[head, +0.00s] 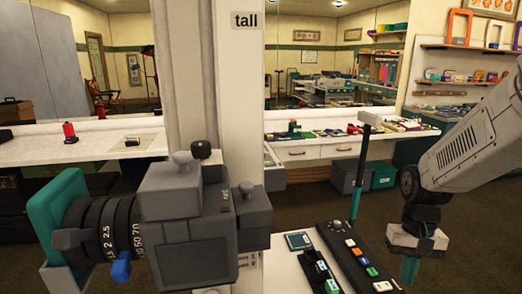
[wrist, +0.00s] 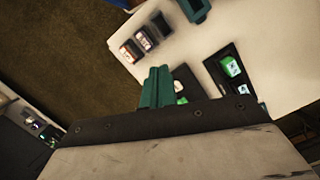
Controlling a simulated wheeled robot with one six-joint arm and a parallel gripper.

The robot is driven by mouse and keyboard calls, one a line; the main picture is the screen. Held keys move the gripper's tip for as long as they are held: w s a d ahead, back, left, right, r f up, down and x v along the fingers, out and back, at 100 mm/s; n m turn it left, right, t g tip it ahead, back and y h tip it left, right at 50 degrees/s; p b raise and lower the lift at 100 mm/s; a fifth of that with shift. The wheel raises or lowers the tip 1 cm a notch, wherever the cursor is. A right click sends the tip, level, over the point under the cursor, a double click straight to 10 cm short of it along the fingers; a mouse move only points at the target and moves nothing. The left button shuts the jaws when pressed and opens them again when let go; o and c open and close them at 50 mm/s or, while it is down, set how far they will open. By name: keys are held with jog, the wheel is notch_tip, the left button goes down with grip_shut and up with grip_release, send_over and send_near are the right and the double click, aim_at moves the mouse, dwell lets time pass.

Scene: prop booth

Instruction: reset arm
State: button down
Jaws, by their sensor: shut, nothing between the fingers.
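My gripper (head: 410,270) hangs from my arm at the right of the head view, its teal fingers pointing down. In the wrist view my gripper (wrist: 157,86) shows its two teal fingers together, with nothing between them. It is to the right of a dark control panel (head: 343,240) with coloured buttons in the head view. The panel lies on a white table (head: 290,268). In the wrist view the white table (wrist: 275,50) carries several small dark boxes and trays. The fingertips appear apart from these things, though their height above the table is hard to tell.
A large grey camera (head: 180,215) with a teal lens hood fills the left front. A white post (head: 239,100) labelled "tall" stands behind it. A thin teal-and-dark rod (head: 361,165) rises near the panel. A counter with drawers (head: 320,150) runs behind; dark floor (head: 455,235) is clear at right.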

jog(key=s+a+r+n+t, duration=0.1)
jog(key=s+a+r, duration=0.2)
jog(key=s+r, duration=0.4)
jog(key=s+a+r+n+t, duration=0.1)
jog(key=s+a+r+t, duration=0.1)
jog(key=s+r, duration=0.5)
jog(key=shift+s+a+n, duration=0.4)
jog(key=shift+s+a, duration=0.45)
jog(key=shift+s, duration=0.35)
jog(key=shift+r, duration=0.1)
